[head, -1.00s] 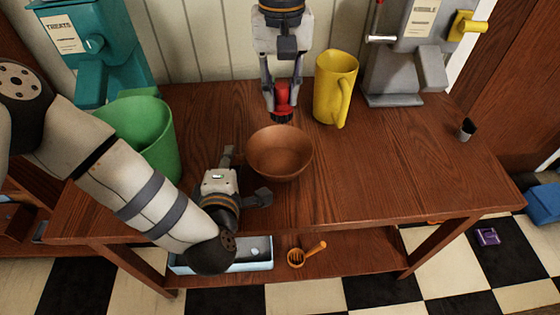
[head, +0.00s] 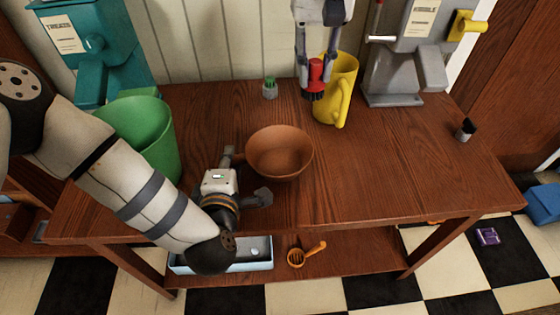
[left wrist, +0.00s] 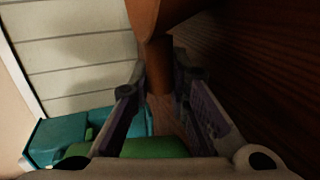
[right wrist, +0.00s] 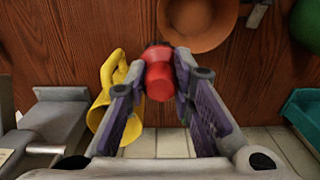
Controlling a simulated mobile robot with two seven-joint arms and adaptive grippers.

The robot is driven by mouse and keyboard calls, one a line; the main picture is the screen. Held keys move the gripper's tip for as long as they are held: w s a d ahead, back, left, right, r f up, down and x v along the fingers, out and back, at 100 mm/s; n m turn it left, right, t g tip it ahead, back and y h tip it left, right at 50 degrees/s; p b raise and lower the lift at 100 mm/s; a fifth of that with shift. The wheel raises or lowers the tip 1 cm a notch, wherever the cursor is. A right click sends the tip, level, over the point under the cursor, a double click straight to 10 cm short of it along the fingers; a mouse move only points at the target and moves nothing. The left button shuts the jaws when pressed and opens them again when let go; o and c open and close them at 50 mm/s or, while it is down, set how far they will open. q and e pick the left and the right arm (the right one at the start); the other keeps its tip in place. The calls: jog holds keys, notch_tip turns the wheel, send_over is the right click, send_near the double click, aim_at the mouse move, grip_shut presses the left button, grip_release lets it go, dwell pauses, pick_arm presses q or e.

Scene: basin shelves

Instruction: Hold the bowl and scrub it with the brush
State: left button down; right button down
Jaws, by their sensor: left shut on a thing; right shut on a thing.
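The brown bowl (head: 280,152) is upright near the middle of the wooden table. My left gripper (head: 246,176) is at its front left; in the left wrist view its fingers (left wrist: 160,78) are shut around the narrow foot (left wrist: 159,62) under the bowl. My right gripper (head: 316,62) is shut on a red brush (head: 315,75) with dark bristles pointing down. The red brush also shows between the fingers in the right wrist view (right wrist: 158,74).
The yellow pitcher (head: 340,90) stands close to my right gripper. A green-bristled brush (head: 270,88) stands at the back, a dark-bristled one (head: 466,129) at the right. A green bin (head: 150,130) and teal dispenser (head: 95,45) are left, a grey dispenser (head: 400,60) back right. The table's right front is clear.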

pick_arm(q)
jog(key=c, duration=1.4)
grip_release()
jog(key=shift+f, duration=0.1)
jog(key=shift+c, duration=0.2)
jog(key=v, duration=1)
jog(key=shift+s+d, duration=0.15)
jog(key=shift+d, duration=0.05)
jog(key=shift+s+d, duration=0.2)
jog(key=shift+s, duration=0.15)
jog(key=shift+s+r, duration=0.2)
jog(key=shift+s, duration=0.05)
jog(key=shift+s+a+r, duration=0.2)
jog(key=shift+a, duration=0.2)
